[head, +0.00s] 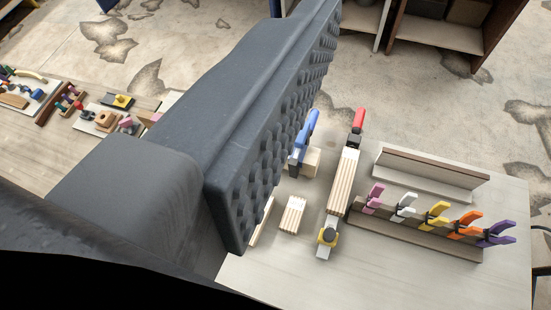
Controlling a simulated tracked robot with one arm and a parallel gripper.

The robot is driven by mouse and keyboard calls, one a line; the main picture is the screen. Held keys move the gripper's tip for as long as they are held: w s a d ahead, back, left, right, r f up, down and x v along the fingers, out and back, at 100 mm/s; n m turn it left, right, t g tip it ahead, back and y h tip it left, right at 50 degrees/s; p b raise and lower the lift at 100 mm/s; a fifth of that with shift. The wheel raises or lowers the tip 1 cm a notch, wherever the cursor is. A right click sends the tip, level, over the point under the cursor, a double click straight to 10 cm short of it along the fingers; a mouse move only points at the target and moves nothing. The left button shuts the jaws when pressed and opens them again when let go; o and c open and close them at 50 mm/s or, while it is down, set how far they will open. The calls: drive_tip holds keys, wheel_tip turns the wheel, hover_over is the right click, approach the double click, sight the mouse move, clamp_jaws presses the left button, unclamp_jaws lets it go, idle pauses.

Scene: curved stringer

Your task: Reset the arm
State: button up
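My gripper (280,130) fills the left and middle of the head view. One large dark grey finger shows, with a bumpy pad facing right. The pad is bare, with nothing pressed against it, so the gripper looks open and empty. The other finger is out of view. The finger is in front of the left part of a light workbench (285,275) and hides part of it.
The bench holds a bar clamp (328,238) with ridged wood strips (343,180), a small wood block (292,215), a blue clamp (308,130) and a rack (420,238) of several coloured clamps. Another cluttered table (50,145) stands left. Shelves (440,35) stand behind.

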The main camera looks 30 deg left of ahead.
drive_tip(key=shift+s+r, duration=0.4)
drive_tip(key=shift+s, duration=0.25)
drive_tip(key=shift+f, duration=0.1)
